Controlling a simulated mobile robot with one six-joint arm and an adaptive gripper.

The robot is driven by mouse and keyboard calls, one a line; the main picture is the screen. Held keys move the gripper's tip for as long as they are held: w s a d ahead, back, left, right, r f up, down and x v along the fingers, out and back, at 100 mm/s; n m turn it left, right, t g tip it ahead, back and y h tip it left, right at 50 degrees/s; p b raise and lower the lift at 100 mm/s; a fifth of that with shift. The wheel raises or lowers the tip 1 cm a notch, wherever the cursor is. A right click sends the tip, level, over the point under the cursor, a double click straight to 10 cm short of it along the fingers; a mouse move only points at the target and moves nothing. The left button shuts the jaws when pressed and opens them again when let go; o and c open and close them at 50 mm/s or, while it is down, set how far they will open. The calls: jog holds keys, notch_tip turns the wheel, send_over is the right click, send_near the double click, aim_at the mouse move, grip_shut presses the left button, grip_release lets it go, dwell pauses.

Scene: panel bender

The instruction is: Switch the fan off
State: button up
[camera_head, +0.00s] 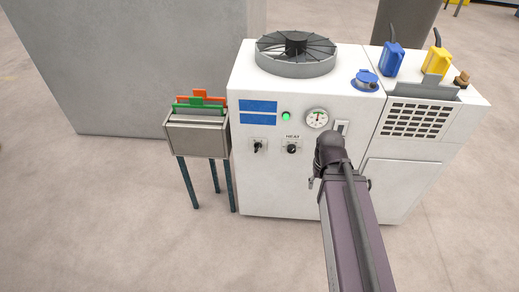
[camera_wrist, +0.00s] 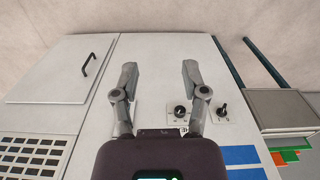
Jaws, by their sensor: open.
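The fan (camera_head: 295,52) is a dark, bladed rotor in a grey ring on top of the white cabinet (camera_head: 275,190). On the front are a left rotary switch (camera_head: 257,147) and a HEAT knob (camera_head: 291,149). A green light (camera_head: 286,116) glows above them. The wrist view is turned over, with the left switch (camera_wrist: 222,108) right of the HEAT knob (camera_wrist: 180,111). In the head view my arm mostly hides the gripper. I cannot read the left switch's label.
A round gauge (camera_head: 317,118) and a white switch plate (camera_head: 341,128) are near my wrist. A grey bin (camera_head: 197,138) on legs, holding green and orange pieces, stands left of the cabinet. The foreground floor is clear.

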jog(key=o, duration=0.6)
jog(key=shift+f, duration=0.15)
jog(key=shift+c, duration=0.2)
jog(key=w+a+f+n+t+h+b, duration=0.25)
jog(key=w+f+t+h+b, duration=0.5)
jog(key=w+f+b, duration=1)
jog(key=w+a+f+n+t+y+b, duration=0.1)
jog(key=a+n+t+y+b, duration=0.2)
jog(key=a+b, duration=0.6)
jog(key=w+a+n+t+y+b, duration=0.2)
jog(key=a+n+t+b, duration=0.4)
jog(key=a+b, duration=0.4)
jog(key=shift+a+f+t+y+b, duration=0.15)
jog(key=shift+f+t+y+b, duration=0.25)
jog(key=shift+t+y+b, duration=0.4)
jog(key=shift+w, duration=0.2)
